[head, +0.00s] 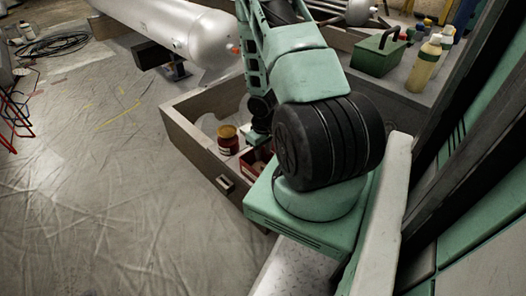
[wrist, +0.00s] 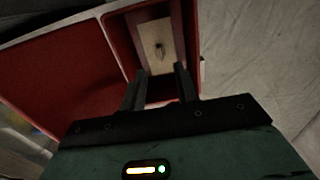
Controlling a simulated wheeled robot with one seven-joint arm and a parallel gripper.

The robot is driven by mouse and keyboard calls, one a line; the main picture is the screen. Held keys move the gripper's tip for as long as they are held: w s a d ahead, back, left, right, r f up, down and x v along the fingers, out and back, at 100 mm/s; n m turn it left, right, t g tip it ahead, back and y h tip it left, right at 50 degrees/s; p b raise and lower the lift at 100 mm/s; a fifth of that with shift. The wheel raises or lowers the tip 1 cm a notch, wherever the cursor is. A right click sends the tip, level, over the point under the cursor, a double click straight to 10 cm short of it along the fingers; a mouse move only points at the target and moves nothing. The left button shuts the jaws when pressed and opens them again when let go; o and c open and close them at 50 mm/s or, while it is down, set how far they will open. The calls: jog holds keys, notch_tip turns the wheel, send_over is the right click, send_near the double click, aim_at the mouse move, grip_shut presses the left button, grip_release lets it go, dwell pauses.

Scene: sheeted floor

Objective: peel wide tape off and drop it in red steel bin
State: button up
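In the wrist view my gripper (wrist: 161,72) has its two dark fingers apart, with nothing seen between them. They point over a red container (wrist: 60,70) with a divider. Its narrower compartment shows a pale panel (wrist: 155,35) with a small grey piece on it. In the head view a red box (head: 257,162) sits inside the wooden frame below my arm, partly hidden; it may be the same container. Thin yellow strips (head: 118,117) lie on the sheeted floor at left. I cannot tell whether they are the wide tape.
A low wooden frame (head: 190,148) surrounds the red box and a red-brown jar (head: 228,140). A silver tank (head: 185,28) is behind. A green toolbox (head: 378,54) and a yellowish bottle (head: 424,64) stand at right. The sheeted floor (head: 110,210) at left is mostly clear.

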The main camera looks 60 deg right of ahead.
notch_tip(320, 180, up, 17)
jog(key=p, duration=0.7)
jog(key=shift+r, duration=0.2)
